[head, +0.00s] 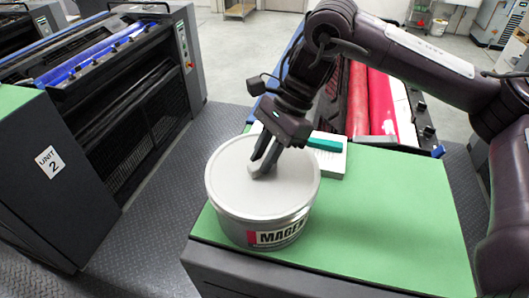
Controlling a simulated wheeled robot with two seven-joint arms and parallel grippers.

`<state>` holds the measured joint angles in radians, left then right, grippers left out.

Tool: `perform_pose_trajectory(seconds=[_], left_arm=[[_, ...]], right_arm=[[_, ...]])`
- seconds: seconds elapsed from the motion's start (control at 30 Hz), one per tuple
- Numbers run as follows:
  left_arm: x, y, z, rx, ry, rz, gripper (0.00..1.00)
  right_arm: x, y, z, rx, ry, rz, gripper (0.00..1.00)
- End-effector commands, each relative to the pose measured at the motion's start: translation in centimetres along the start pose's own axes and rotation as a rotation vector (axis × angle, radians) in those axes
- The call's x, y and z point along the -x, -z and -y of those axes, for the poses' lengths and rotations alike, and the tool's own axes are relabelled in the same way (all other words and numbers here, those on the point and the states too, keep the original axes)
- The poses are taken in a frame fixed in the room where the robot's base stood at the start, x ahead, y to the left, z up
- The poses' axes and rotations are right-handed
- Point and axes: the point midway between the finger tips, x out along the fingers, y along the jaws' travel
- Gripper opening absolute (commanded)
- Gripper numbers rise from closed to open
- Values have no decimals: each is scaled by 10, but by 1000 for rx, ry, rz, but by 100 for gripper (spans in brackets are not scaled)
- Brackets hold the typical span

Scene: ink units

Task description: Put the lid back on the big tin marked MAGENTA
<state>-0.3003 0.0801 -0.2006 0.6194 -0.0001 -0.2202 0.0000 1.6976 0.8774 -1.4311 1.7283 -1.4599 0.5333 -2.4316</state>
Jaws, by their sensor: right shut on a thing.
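My right gripper (262,168) reaches down from the upper right and is shut on the grip at the middle of the lid. The fingers hide part of that grip. My left gripper is not in the head view.
A white tray (334,164) with a teal-handled tool (325,144) lies right behind the tin. The green top (390,220) is clear to the right. Behind it are red rollers (381,105).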

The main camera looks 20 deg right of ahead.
Motion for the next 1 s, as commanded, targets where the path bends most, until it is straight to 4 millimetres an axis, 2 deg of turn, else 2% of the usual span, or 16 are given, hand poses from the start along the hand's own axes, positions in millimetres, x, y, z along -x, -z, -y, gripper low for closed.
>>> perform_pose_trajectory(seconds=[0.9,0.93,1.0], left_arm=[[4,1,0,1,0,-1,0],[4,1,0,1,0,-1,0],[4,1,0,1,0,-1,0]], right_arm=[[-1,1,-1,0,-2,-1,0],[-1,1,-1,0,-2,-1,24],[-1,1,-1,0,-2,-1,33]])
